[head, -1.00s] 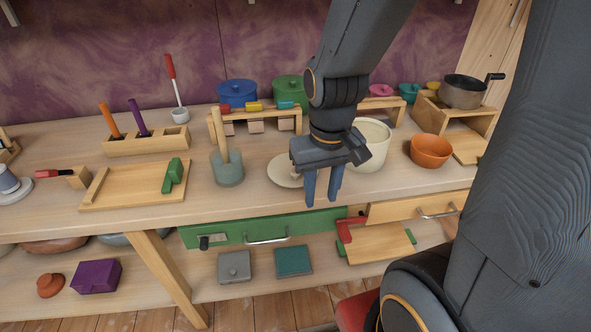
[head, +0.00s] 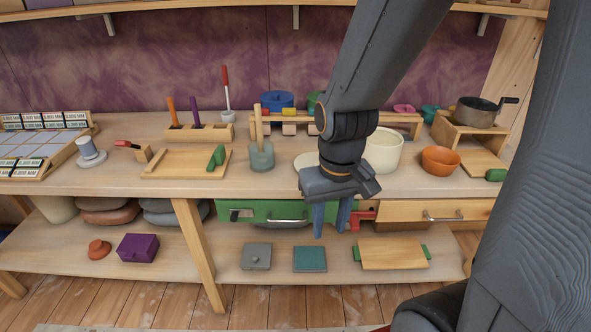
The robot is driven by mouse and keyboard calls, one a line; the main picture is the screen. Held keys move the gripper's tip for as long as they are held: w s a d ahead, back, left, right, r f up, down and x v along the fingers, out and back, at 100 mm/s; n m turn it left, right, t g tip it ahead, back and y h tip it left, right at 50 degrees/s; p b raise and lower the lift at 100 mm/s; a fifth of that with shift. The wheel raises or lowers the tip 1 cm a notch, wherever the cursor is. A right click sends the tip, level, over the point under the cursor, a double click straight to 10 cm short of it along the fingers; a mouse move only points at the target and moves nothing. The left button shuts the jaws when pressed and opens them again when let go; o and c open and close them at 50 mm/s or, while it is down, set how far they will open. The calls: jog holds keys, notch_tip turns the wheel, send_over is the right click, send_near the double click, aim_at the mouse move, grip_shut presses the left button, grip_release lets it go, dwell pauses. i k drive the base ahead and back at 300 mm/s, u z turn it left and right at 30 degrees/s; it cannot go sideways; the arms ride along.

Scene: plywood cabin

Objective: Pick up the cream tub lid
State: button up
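The cream tub lid (head: 303,161) is a pale disc lying on the counter, left of the cream tub (head: 383,152). My arm and gripper cover its right part in the head view, and its knob is hidden. The tub stands upright behind and right of my gripper. My gripper (head: 331,222) points down with two blue-grey fingers spread apart and nothing visible between them. In the picture the fingers overlap the counter's front edge and the green drawer front. I cannot tell their exact distance from the counter.
An orange bowl (head: 440,159) stands right of the tub. A wooden tray (head: 168,172) lies further left. The green drawer front (head: 262,209) and a lower shelf (head: 210,272) lie below the counter.

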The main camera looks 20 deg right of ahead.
aim_at(308, 160)
jog(key=u, duration=1.2)
jog(key=i, duration=1.05)
jog(key=z, duration=2.3)
